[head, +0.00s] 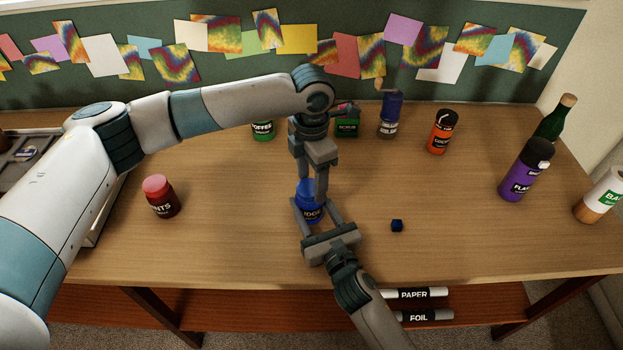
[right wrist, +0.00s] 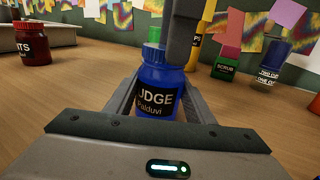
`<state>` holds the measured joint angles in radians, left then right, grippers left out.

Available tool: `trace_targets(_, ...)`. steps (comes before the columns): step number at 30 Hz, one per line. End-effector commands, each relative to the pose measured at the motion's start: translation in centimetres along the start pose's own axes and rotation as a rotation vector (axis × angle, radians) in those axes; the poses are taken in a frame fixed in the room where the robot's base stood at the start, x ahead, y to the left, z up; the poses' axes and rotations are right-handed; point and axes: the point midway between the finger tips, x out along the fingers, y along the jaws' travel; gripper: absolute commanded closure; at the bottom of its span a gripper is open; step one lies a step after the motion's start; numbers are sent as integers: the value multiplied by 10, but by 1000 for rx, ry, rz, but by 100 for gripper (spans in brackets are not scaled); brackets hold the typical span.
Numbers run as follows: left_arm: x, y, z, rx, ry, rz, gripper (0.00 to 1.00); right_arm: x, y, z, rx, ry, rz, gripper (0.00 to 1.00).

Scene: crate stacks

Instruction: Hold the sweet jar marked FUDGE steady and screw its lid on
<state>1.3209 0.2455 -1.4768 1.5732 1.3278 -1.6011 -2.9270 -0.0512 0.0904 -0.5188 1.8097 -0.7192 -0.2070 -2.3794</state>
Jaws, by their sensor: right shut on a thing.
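The blue FUDGE jar (head: 312,212) stands upright on the table in the middle. In the right wrist view its dark label (right wrist: 157,101) shows "UDGE". My right gripper (head: 310,214) is shut on the jar's body from the near side. My left gripper (head: 312,190) points straight down at the jar's top, its fingers apart with blue between them. One left finger (right wrist: 181,40) covers the right part of the jar's top in the right wrist view. I cannot tell whether the left fingers press on a lid, or how the lid sits.
A red jar (head: 160,197) stands left. Behind are green jars (head: 347,128), a blue bottle (head: 390,115) and an orange jar (head: 438,132). A small blue cube (head: 397,225) lies right of the FUDGE jar, with bare table (head: 450,210) beyond.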

Motion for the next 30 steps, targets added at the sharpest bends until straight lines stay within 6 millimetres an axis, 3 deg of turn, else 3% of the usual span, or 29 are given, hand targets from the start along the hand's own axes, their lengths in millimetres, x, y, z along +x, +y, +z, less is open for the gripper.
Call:
trace_targets(11, -1, 0, 0, -2, 0, -1, 34, 0, 0, -1, 0, 2, 0, 100)
trace_targets(24, -41, 0, 0, -2, 0, -1, 34, 0, 0, -1, 0, 2, 0, 100)
trace_targets(30, -44, 0, 0, -2, 1, -1, 34, 0, 0, -1, 0, 2, 0, 100)
